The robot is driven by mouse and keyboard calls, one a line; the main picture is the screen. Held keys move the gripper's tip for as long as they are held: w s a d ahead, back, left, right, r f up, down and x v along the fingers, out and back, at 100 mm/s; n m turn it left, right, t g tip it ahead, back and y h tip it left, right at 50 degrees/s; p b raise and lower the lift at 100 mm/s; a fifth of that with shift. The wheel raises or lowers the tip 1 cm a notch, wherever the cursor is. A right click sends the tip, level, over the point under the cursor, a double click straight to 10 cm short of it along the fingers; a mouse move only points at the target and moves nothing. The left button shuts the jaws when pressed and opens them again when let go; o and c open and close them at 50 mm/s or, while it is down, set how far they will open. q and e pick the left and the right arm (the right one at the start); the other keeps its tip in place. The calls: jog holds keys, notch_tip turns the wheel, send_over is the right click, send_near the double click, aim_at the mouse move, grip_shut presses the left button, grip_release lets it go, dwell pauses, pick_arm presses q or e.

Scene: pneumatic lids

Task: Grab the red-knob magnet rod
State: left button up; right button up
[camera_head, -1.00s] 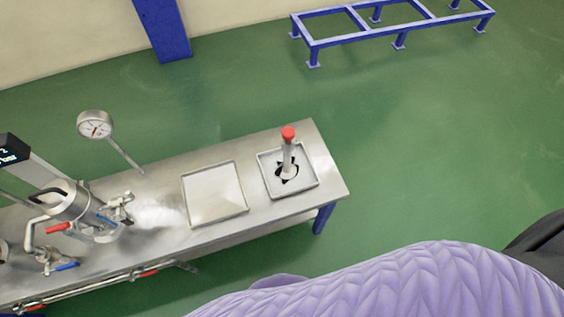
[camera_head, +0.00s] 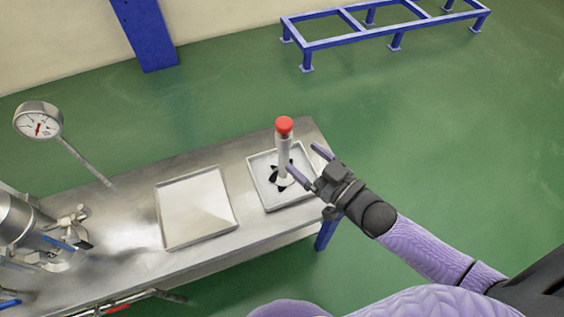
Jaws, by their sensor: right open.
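The magnet rod with a red knob (camera_head: 284,126) stands upright in a small square tray (camera_head: 257,172) near the right end of the steel table. Its pale shaft (camera_head: 284,150) rises above a black star-shaped foot in the tray. My right gripper (camera_head: 304,160) is open, its two purple-tipped fingers spread just to the right of the shaft and pointing toward it. I see no clear contact with the rod. My left gripper is not in view.
A larger empty tray (camera_head: 195,208) lies left of the rod's tray. A metal vessel with valves (camera_head: 35,235) and a dial gauge (camera_head: 38,120) stand at the left. A blue frame (camera_head: 385,25) sits on the green floor behind. The floor right of the table is clear.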

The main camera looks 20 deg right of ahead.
aim_at(277, 136)
jog(key=b+x, duration=0.4)
jog(key=x, duration=0.4)
jog(key=shift+w+a+f, duration=0.1)
jog(key=shift+w+f, duration=0.1)
jog(key=shift+w, duration=0.1)
jog(key=shift+r, duration=0.1)
jog(key=c, duration=0.9)
grip_shut()
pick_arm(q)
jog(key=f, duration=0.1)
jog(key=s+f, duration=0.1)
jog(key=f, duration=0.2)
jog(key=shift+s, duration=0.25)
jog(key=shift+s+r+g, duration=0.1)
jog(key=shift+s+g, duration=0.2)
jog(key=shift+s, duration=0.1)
